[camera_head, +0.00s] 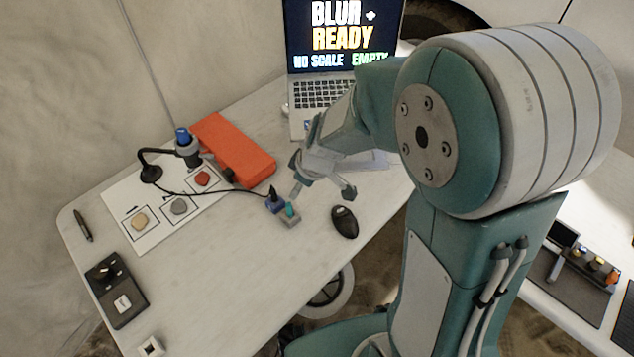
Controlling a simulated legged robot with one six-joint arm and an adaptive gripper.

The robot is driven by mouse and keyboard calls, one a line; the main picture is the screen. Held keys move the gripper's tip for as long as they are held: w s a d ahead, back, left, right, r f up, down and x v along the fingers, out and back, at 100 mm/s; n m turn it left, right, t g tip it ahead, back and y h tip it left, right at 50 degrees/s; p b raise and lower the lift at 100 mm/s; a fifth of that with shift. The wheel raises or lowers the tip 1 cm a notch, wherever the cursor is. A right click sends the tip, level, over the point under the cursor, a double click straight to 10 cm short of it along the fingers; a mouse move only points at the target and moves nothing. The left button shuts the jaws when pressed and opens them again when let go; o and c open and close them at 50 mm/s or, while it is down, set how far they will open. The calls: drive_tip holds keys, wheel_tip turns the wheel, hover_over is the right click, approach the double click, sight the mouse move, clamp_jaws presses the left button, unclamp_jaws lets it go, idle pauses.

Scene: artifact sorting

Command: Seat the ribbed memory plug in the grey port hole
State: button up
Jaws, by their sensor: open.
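A small grey port block (290,222) sits on the table, left of the computer mouse. A small teal plug (291,209) stands upright at its top; I cannot tell whether it is fully in the hole, and ribs are too small to make out. A blue block (275,206) sits directly beside the grey one, with a black cable plug (272,192) upright in it. My gripper (323,192) is above the table, just right of and behind the blocks. Its fingers are spread apart with nothing visible between them. One finger is close to the teal plug in the picture.
A black mouse (344,222) lies right of the blocks. Behind are an orange case (234,150) and a laptop (320,92). A white numbered sheet (152,233) with several stones and a black-stemmed microscope (187,148) are at left.

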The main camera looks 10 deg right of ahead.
drive_tip(key=s+d+r+m+t+h, duration=0.1)
drive_tip(key=s+d+r+m, duration=0.4)
drive_tip(key=s+r, duration=0.3)
drive_tip(key=s+d+r+m+t+h, duration=0.2)
drive_tip(key=s+d+r+m, duration=0.2)
drive_tip(key=s+r, duration=0.4)
wheel_tip(320, 180, up, 2)
drive_tip(key=shift+s+d+r+m, duration=0.2)
drive_tip(key=shift+s+d+m, duration=0.15)
drive_tip(key=shift+m, duration=0.25)
